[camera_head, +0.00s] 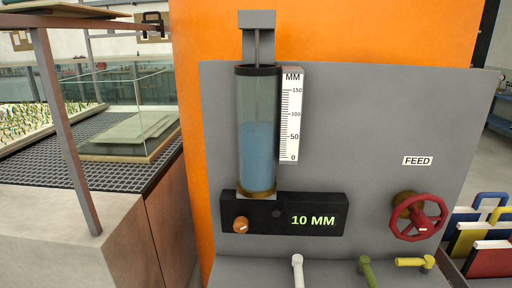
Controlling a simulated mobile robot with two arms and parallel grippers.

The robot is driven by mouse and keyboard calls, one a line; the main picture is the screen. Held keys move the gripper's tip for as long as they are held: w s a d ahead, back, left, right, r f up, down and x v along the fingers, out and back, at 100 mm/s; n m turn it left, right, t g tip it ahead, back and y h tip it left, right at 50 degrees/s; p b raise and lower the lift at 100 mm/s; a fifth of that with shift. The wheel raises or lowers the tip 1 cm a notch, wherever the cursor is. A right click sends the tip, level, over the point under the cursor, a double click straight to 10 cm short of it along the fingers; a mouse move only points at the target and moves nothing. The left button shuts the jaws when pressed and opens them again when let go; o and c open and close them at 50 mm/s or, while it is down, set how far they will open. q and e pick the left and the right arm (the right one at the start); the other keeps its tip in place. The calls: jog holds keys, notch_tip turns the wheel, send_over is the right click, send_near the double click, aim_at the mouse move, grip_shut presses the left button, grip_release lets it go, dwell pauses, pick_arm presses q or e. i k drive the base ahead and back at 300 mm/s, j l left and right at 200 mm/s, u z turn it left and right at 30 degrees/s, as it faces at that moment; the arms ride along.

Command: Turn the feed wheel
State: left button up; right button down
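The feed wheel (399,229) is a red handwheel on a brass-coloured hub, at the lower right of a grey panel (350,130). A white label reading FEED (417,161) is above it. A clear cylinder (257,110) with blue liquid stands left of centre on the panel, beside a white MM scale (291,115). A dark box below it shows a 10 MM display (313,220) and has an orange knob (240,225). Neither of my grippers is in view, and nothing touches the wheel.
A concrete bench (50,230) with a glass tank (128,115) is at left. Space before the wheel looks clear.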

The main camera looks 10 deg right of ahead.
aim_at(422, 223)
jog(key=k+j+z, duration=0.15)
jog(key=z, duration=1.4)
